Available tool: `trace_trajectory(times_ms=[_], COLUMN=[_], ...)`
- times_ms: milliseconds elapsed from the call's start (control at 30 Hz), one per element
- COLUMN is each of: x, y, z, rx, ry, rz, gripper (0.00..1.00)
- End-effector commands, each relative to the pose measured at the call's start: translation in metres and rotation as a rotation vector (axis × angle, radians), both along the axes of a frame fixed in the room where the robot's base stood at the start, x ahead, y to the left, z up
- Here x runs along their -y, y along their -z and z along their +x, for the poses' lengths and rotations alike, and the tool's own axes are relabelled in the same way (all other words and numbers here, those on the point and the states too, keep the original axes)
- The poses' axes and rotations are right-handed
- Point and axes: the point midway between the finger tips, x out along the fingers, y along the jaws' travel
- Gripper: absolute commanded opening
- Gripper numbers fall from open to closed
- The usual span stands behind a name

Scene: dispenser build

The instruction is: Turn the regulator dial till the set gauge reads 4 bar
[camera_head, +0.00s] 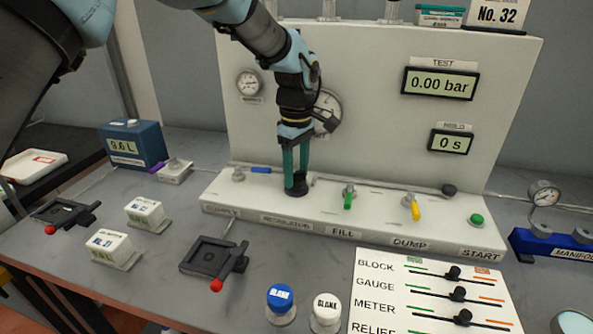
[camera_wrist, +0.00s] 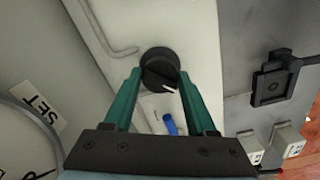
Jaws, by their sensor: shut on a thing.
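The regulator dial (camera_wrist: 160,72) is a round black knob with a white pointer mark, on the white bench ledge. My gripper (camera_wrist: 160,85) has its green fingers closed on both sides of the dial in the wrist view. In the head view my gripper (camera_head: 297,185) points straight down over the dial (camera_head: 300,188), above the regulator label. The set gauge (camera_head: 326,108) is on the white back panel, largely hidden behind my arm; its reading cannot be told. In the wrist view only part of the gauge (camera_wrist: 30,140) and its SET label show.
Right of the dial are the green fill valve handle (camera_head: 348,198), the yellow dump handle (camera_head: 414,208) and the green start button (camera_head: 476,220). A blue-handled valve (camera_head: 261,170) is close on the left. The test display (camera_head: 440,84) reads 0.00 bar, the hold display (camera_head: 450,142) 0 s.

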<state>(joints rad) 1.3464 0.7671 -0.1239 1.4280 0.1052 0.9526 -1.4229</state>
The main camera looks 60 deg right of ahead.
Motion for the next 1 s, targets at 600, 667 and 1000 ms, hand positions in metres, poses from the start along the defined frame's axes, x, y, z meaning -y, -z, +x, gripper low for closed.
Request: trace_trajectory(times_ms=[600,667,1000], x=[0.0003,0.0003,0.0005], y=[0.0001,0.0001,-0.0002], z=[0.0001,0.0002,0.0007], rx=[-0.001,0.0,0.0], ry=[0.333,0.391,0.714], rz=[0.0,0.0,-0.001], gripper=[0.01,0.01,0.01])
